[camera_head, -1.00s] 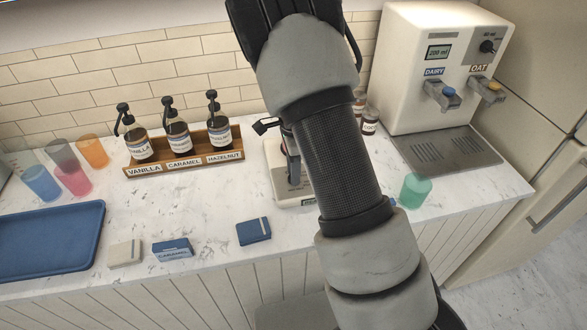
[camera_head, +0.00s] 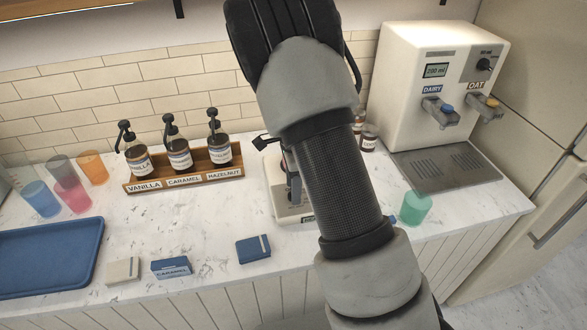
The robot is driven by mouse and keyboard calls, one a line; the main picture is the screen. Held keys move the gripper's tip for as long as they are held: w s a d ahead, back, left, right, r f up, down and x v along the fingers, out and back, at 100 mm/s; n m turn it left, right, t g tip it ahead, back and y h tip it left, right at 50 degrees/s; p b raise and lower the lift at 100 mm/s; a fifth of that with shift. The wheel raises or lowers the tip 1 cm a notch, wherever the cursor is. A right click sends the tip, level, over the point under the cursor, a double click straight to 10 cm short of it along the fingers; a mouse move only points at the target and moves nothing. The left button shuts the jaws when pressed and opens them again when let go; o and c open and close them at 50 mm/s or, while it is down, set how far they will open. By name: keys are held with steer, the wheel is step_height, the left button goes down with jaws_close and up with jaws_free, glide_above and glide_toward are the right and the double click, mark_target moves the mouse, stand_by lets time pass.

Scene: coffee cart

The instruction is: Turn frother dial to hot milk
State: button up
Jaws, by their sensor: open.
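A white appliance (camera_head: 268,185), which may be the frother, stands on the counter in the middle, mostly hidden behind my arm. Its left edge and a bit of its front with a small dark label (camera_head: 307,219) show. Dark parts, one of them a small black piece, stick out above it at the left edge of my arm; I cannot tell what they are. No frother dial or hot milk mark can be made out. My arm crosses the middle of the picture from bottom to top. My gripper cannot be seen.
A white milk dispenser (camera_head: 408,85) with dairy and oat taps and a black knob (camera_head: 484,65) stands at right. A green cup (camera_head: 415,208) is near the front edge. Syrup bottles stand in a wooden rack (camera_head: 140,186). Small boxes, cups and a blue tray (camera_head: 85,237) are at left.

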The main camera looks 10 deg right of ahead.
step_height(320, 180, up, 17)
stand_by(0.4)
steer(key=s+r+n+t+y, duration=0.2)
steer(key=s+r+n+t, duration=0.1)
steer(key=s+r+n, duration=0.85)
steer(key=s+f+n+t+h, duration=0.1)
steer(key=s+n, duration=0.5)
steer(key=s, duration=0.7)
steer(key=shift+s+n+t+h, duration=0.35)
steer(key=shift+t+h, duration=0.15)
steer(key=shift+t, duration=0.3)
